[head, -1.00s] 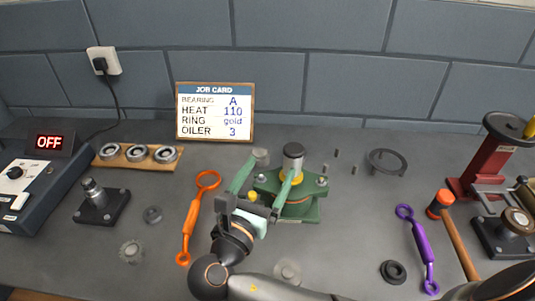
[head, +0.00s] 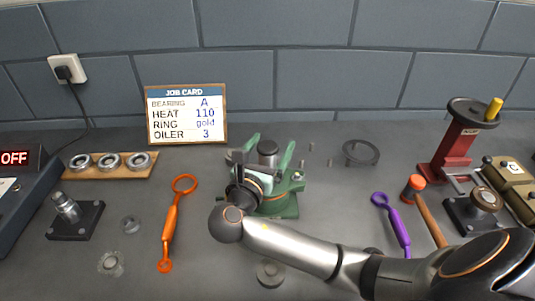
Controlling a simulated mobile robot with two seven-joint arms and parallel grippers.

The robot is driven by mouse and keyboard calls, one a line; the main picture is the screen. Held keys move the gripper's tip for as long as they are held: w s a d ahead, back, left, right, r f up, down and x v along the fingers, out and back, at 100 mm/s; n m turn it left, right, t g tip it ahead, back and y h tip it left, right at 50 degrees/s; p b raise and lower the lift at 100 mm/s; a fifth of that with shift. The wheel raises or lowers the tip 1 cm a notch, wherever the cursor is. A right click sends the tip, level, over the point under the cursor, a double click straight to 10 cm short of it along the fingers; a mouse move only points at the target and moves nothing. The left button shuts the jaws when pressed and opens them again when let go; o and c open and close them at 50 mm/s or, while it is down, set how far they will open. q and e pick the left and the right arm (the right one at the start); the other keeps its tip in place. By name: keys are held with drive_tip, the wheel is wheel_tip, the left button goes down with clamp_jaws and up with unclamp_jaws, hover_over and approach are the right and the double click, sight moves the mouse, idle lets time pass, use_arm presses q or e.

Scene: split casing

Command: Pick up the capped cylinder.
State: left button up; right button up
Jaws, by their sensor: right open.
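A grey cylinder with a dark cap (head: 268,148) stands upright in the green casing (head: 285,205) in the middle of the bench. The cylinder's lower part is hidden behind the gripper and wrist. My left gripper is out of the picture.
Left are an orange wrench (head: 172,222), a post on a dark base (head: 68,210) and bearings on a wooden board (head: 110,163). Right are a dark ring (head: 361,152), a purple wrench (head: 393,222), a hammer (head: 428,215) and a red stand (head: 457,145). The job card (head: 187,115) stands behind.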

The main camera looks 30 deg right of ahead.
drive_tip(key=shift+w+d, duration=0.35)
drive_tip(key=shift+d, duration=0.15)
clamp_jaws()
idle(0.4)
